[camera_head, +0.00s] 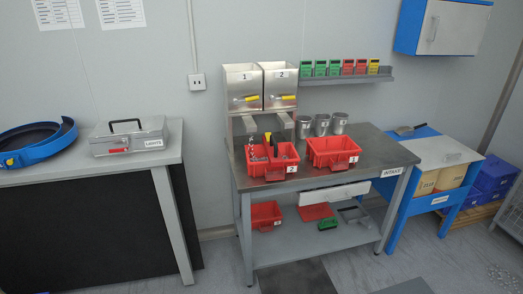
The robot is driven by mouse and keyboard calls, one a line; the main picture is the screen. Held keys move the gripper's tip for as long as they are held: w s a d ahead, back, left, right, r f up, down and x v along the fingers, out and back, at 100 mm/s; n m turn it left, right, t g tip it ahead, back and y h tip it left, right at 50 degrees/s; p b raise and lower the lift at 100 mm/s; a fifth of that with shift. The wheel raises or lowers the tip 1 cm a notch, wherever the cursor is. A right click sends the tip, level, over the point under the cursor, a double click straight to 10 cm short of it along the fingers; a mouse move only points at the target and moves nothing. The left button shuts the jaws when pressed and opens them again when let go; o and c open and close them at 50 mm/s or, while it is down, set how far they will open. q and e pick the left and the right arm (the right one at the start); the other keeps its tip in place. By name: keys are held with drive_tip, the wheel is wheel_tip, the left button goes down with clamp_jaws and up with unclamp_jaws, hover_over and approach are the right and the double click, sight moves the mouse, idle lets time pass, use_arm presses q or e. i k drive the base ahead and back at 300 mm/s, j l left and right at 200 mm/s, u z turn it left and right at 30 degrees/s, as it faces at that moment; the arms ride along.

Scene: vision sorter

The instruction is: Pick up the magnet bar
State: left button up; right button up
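I cannot clearly make out a magnet bar. Small grey pieces seem to lie in that bin. A second red bin (333,158) is to its right. Neither of my grippers shows in the head view.
Two metal hoppers (262,88), marked 1 and 2, stand at the table's back left. Metal cups (322,125) stand along the back. A grey labelled case (128,138) and a blue round sieve (38,142) are on the left bench. The table's right part is clear.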

sight(272, 144)
drive_tip(key=i+j+z, duration=0.15)
drive_tip(key=j, duration=0.4)
drive_tip(key=i+j+z, duration=0.15)
drive_tip(key=j, duration=0.4)
drive_tip(key=j+z, duration=0.15)
drive_tip(key=j, duration=0.45)
